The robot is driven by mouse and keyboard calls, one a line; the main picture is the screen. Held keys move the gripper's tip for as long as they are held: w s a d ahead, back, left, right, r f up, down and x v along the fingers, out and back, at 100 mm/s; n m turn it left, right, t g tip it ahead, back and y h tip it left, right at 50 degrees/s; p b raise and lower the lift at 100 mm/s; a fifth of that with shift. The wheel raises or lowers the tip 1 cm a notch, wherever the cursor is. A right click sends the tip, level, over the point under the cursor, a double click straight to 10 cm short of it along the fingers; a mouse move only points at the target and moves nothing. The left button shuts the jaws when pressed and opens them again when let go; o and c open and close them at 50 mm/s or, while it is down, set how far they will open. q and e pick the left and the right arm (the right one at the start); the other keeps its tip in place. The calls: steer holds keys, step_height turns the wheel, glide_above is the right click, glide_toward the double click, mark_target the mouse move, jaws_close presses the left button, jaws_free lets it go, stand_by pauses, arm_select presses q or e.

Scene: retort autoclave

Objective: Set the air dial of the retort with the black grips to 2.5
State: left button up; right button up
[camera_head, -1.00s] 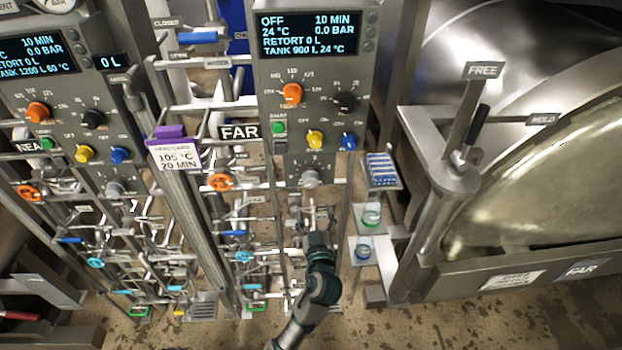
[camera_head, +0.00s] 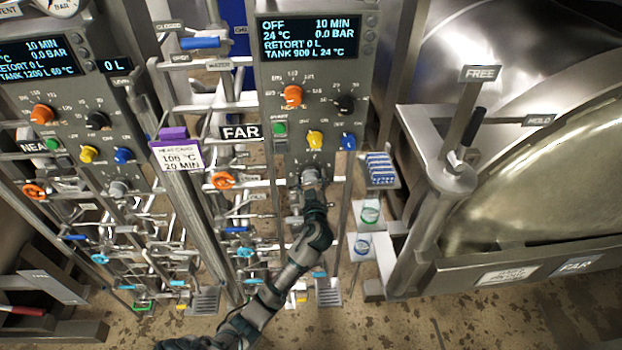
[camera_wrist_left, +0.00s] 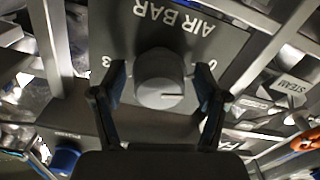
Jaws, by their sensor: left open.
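The grey air dial (camera_head: 310,173) is at the bottom of the right control panel (camera_head: 318,85), marked FAR. In the left wrist view the round dial (camera_wrist_left: 160,78) sits under upside-down AIR BAR lettering, with a pale pointer line toward the picture's right. My left gripper (camera_head: 311,184) is at this dial in the head view. Its fingers (camera_wrist_left: 160,84) are open, one on each side of the dial, with visible gaps. The lever with a black grip (camera_head: 473,126) stands beside the large vessel at right. My right gripper is not in view.
A second panel (camera_head: 65,110), marked NEAR, stands at left; a red grip (camera_head: 20,310) shows at lower left. Orange (camera_head: 293,96), black, yellow and blue knobs sit above the FAR dial. Pipes and valves crowd below. Small shelves (camera_head: 380,180) stand just right.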

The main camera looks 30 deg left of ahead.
arm_select(q)
steer(key=c, duration=1.2)
steer(key=shift+o, duration=0.2)
